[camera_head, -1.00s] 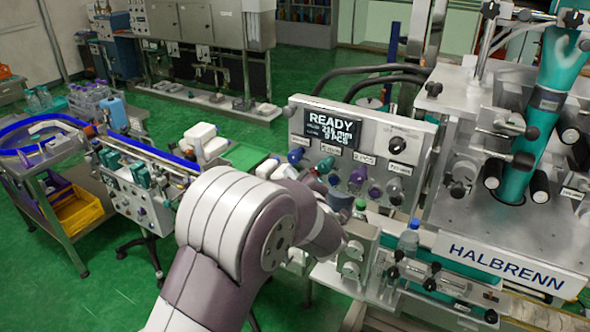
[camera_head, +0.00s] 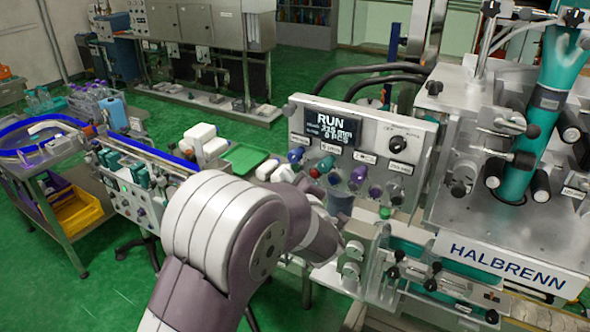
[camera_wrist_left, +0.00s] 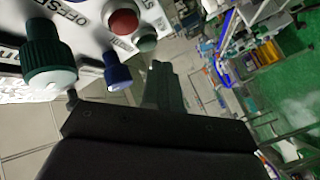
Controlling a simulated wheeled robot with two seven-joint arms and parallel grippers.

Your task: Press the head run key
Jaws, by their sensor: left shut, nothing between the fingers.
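The control panel (camera_head: 425,140) of the machine carries a screen (camera_head: 327,124) reading "RUN". A row of coloured keys and knobs runs along its lower part, among them a red one (camera_head: 315,172) and a purple one (camera_head: 358,175). I cannot tell which is the head run key; most labels are too small. In the left wrist view my left gripper (camera_wrist_left: 164,72) is shut and empty. Near it are a red button (camera_wrist_left: 123,21), a small green button (camera_wrist_left: 147,40), a blue knob (camera_wrist_left: 118,75) and a large green knob (camera_wrist_left: 48,60). My arm hides part of the gripper in the head view.
The machine body with the "HALBRENN" plate (camera_head: 507,267) fills the right side. A conveyor (camera_head: 150,150) with a blue rail and a cart with a yellow bin (camera_head: 78,212) stand at the left. Green floor lies open at the lower left.

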